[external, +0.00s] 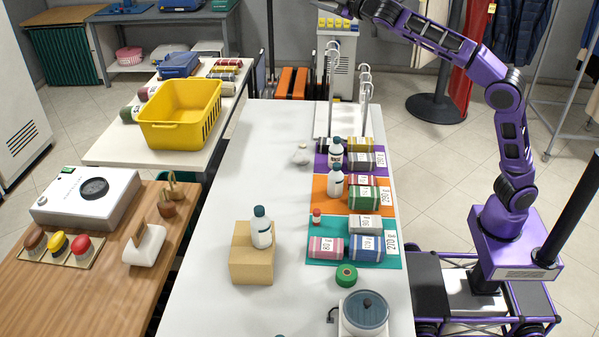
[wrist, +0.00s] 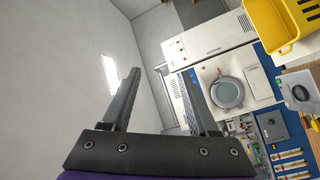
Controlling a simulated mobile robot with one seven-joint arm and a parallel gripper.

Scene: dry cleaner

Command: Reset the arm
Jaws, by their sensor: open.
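My purple arm (external: 437,37) rises from its base at the right of the white table and reaches left along the top edge of the external view. The hand end is cut off or too small there to make out. In the wrist view my gripper (wrist: 159,82) has its two dark fingers wide apart. Nothing is between them. The wrist view is turned on its side and shows a bare wall and a washing machine (wrist: 228,92), all well away from the fingers.
Below the arm, the white table (external: 235,185) holds coloured mats with rolls, several bottles, a cardboard box (external: 251,265) and a metal rack (external: 365,95). A yellow basket (external: 180,113) stands on the left table. Hanging clothes (external: 515,35) are behind the arm at right.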

